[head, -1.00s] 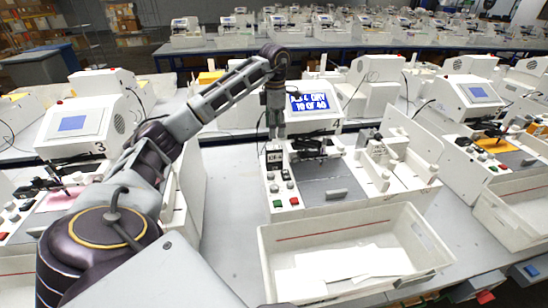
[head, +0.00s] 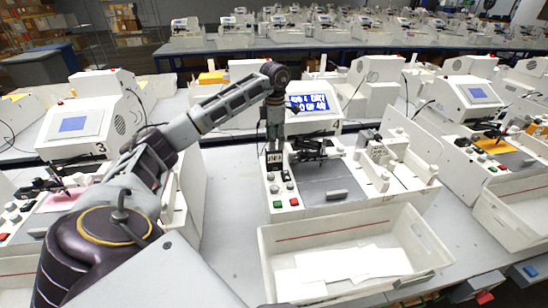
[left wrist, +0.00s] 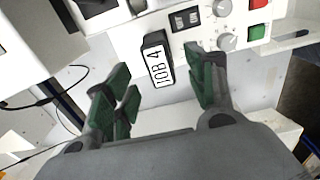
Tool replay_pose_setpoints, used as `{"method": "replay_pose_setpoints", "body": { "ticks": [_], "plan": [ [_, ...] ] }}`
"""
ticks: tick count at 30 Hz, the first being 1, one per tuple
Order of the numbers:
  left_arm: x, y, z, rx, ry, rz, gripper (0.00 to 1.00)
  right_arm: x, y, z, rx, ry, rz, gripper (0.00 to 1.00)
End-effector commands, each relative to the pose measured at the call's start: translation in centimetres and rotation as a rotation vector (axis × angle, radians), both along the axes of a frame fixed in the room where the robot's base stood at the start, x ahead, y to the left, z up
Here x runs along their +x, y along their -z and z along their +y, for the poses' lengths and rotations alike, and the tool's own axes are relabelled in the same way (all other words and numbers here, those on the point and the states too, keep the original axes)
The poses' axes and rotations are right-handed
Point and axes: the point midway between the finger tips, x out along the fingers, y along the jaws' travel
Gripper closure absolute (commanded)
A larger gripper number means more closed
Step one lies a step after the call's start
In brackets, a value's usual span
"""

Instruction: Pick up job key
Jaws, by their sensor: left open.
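The job key is a small dark block with a white label reading "JOB 4" (left wrist: 158,62), and it stands at the left end of the plotter's control panel (left wrist: 190,40). My left gripper (left wrist: 160,78) is open and empty, with its green-padded fingers spread to either side of the key in the left wrist view. I cannot tell whether a finger touches it. In the head view the left gripper (head: 273,144) points down over the left edge of plotter 4 (head: 335,198), largely hiding the key. My right gripper is not in view.
Switches, knobs and red and green buttons (head: 293,201) sit close to the key on the panel. The pen carriage (head: 318,146) and screen (head: 309,102) stand just right of the gripper. A white bin with paper (head: 430,258) is in front. Bare table lies left of the plotter.

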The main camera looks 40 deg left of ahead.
Motion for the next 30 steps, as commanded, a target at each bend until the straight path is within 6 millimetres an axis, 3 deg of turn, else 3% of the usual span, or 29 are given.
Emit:
{"method": "replay_pose_setpoints", "body": {
  "ticks": [19, 30],
  "plan": [
    [-0.1, 4.5, 0.3, 0.000, 0.000, 0.001, 0.45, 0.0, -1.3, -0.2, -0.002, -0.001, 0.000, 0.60],
    [-0.1, 5.2, 0.3, 0.001, 0.000, 0.001, 0.45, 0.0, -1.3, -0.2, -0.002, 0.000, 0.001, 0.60]
  ]
}}
